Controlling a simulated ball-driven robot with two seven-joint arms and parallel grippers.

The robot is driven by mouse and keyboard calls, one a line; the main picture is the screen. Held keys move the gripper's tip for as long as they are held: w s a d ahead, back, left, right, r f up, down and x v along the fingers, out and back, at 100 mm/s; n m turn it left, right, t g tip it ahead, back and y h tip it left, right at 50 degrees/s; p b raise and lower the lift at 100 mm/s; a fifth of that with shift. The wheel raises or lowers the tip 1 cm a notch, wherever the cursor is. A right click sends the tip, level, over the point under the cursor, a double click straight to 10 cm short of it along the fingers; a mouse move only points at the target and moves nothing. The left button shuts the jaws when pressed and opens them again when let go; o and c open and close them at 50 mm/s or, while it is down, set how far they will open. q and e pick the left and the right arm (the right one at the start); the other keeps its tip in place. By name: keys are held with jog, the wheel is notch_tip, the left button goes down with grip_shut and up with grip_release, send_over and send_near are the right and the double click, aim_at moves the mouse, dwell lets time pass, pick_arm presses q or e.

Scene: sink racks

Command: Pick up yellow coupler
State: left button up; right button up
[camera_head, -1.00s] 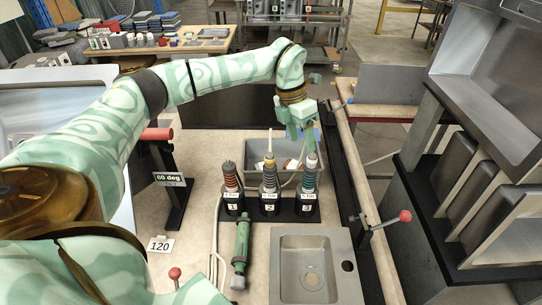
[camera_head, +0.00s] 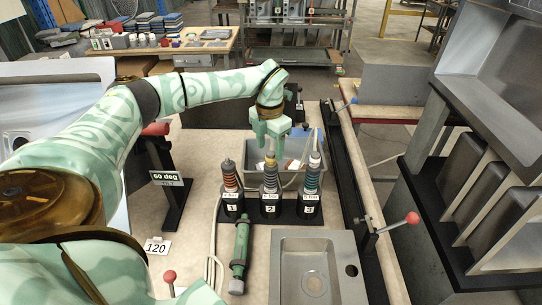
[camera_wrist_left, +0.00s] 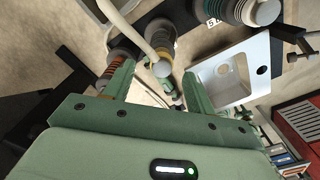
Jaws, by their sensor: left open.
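The yellow coupler (camera_head: 270,178) stands upright in the middle holder, labelled 2, with a yellow band near its top. It also shows in the wrist view (camera_wrist_left: 161,40), pale tip towards the camera, roughly between the fingers. My left gripper (camera_head: 272,141) is open and empty, pointing down just above and behind the yellow coupler in the head view. Its two green fingers also show in the wrist view (camera_wrist_left: 157,88). No contact with the coupler is clear. My right gripper is not in view.
A red-banded coupler (camera_head: 230,178) stands in holder 1 and a green-banded one (camera_head: 312,176) in holder 3, close on either side. A grey bin (camera_head: 257,152) is behind. A green tool (camera_head: 240,245) and a sink (camera_head: 312,275) lie in front.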

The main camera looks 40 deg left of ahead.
aim_at(271, 153)
pick_arm(q)
notch_tip(271, 153, down, 4)
jog(key=shift+w+d+f+b, duration=0.1)
jog(key=shift+w+b, duration=0.05)
jog(key=shift+b, duration=0.15)
jog(key=c, duration=1)
jog(key=shift+r, duration=0.7)
jog(key=w+a+r, duration=0.1)
jog(key=a+r, duration=0.2)
jog(key=w+a+r+p, duration=0.1)
jog(key=a+r, duration=0.3)
jog(key=w+a+r, duration=0.2)
jog(key=a+r, duration=0.2)
jog(key=shift+w+a, duration=0.1)
jog(key=shift+a, duration=0.1)
jog(key=shift+w+a+r, duration=0.15)
jog(key=shift+a+r, duration=0.05)
jog(key=shift+a, duration=0.25)
jog(key=shift+w+a+r, duration=0.1)
jog(key=shift+a+r, duration=0.1)
jog(key=shift+a, duration=0.25)
jog(key=shift+r, duration=0.1)
